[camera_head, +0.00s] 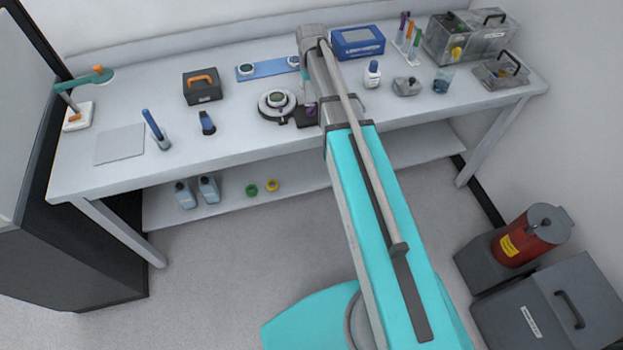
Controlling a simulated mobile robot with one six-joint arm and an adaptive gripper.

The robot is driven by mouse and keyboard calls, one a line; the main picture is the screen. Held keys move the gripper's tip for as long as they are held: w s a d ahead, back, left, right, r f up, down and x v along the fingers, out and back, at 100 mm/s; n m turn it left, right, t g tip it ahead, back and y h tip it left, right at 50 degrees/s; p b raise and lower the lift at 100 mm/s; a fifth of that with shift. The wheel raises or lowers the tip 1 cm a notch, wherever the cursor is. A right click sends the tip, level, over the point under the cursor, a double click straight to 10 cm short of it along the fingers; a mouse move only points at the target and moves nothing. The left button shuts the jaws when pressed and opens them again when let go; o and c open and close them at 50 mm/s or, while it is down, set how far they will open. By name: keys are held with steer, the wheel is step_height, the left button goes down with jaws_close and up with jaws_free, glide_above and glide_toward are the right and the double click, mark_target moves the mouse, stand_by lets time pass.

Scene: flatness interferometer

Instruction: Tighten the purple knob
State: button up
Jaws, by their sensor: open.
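A small purple part, likely the purple knob (312,108), shows at the left edge of my arm, over the middle of the bench. My arm hides part of it, so I cannot tell its full shape or how tight it is.
The bench (235,150) also holds a blue strip (262,70), a black case with orange handle (202,87), a blue box (358,42), a white bottle (372,75) and clear cases (463,40). Bottles stand on the lower shelf. A red bin (528,240) stands right.

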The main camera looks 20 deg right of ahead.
steer(key=shift+r+p, duration=3.1)
steer(key=shift+r, duration=0.35)
steer(key=s+a+f+b, duration=0.3)
steer(key=s+f+b, duration=0.8)
steer(key=f+b, duration=0.2)
steer(key=s+a+f+b, duration=0.3)
steer(key=s+f+b, duration=0.7)
steer(key=f+b, duration=0.3)
steer(key=shift+s+f+b, duration=0.3)
steer(key=shift+s, duration=0.1)
steer(key=shift+a, duration=0.1)
steer(key=o, duration=0.4)
steer(key=shift+r, duration=0.1)
steer(key=shift+c, duration=0.2)
steer(key=shift+o, duration=1.2)
steer(key=shift+w+r+p, duration=0.25)
steer(key=shift+p, duration=0.1)
step_height(320, 180, up, 26)
steer(key=n+p, duration=0.9)
steer(key=p, duration=1.7)
glide_above(311, 111)
steer(key=w, duration=0.2)
steer(key=shift+s+d+f, duration=0.15)
steer(key=shift+s+d, duration=0.05)
steer(key=shift+d, duration=0.05)
steer(key=shift+f+b, duration=0.2)
steer(key=shift+b, duration=0.1)
